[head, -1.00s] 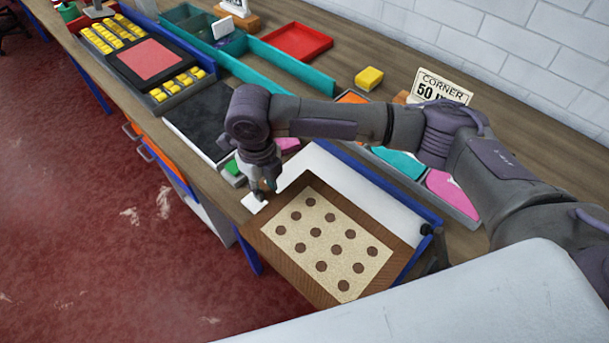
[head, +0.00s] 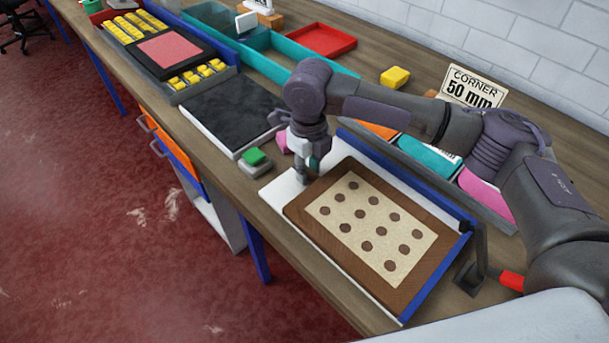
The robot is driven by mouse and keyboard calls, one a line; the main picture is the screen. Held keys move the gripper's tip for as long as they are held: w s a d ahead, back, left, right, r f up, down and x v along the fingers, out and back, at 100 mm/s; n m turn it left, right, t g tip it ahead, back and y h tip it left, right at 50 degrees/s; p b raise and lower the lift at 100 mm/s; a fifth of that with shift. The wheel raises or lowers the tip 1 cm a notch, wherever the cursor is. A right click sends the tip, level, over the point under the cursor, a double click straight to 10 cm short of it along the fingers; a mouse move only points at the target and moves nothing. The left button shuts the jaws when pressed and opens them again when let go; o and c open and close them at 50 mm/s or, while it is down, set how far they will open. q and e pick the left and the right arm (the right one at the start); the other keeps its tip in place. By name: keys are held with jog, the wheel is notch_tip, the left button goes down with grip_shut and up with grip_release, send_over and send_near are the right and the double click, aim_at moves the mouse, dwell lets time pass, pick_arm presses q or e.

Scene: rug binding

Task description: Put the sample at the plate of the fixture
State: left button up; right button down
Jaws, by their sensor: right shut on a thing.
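The sample (head: 380,230) is a brown rug piece with a beige middle and several brown dots. It lies over the white plate (head: 283,190) of the fixture, and its right side is close to the blue fence (head: 425,182). A strip of bare plate shows at the left and along the back. My right gripper (head: 304,178) is shut on the sample at its far left edge; the fingertips partly hide the grip. Whether the sample lies fully flat is hard to tell. My left gripper is not in view.
A lever with a red handle (head: 512,281) stands at the fixture's right. A tray with coloured pieces (head: 430,157) is behind the fence. The "CORNER 50 mm" sign (head: 472,88) stands at the back.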

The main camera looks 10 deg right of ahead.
jog(key=shift+w+d, duration=0.1)
jog(key=shift+d, duration=0.1)
jog(key=c, duration=1.2)
grip_release()
jog(key=shift+d, duration=0.2)
jog(key=shift+c, duration=0.2)
jog(key=shift+o, duration=1.4)
jog(key=shift+w, duration=0.1)
jog(key=shift+o, duration=0.2)
jog(key=shift+a, duration=0.15)
jog(key=shift+r, duration=0.3)
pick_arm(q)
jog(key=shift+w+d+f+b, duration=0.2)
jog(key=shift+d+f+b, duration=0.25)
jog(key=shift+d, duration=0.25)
pick_arm(e)
notch_tip(320, 180, up, 11)
jog(key=shift+r, duration=0.2)
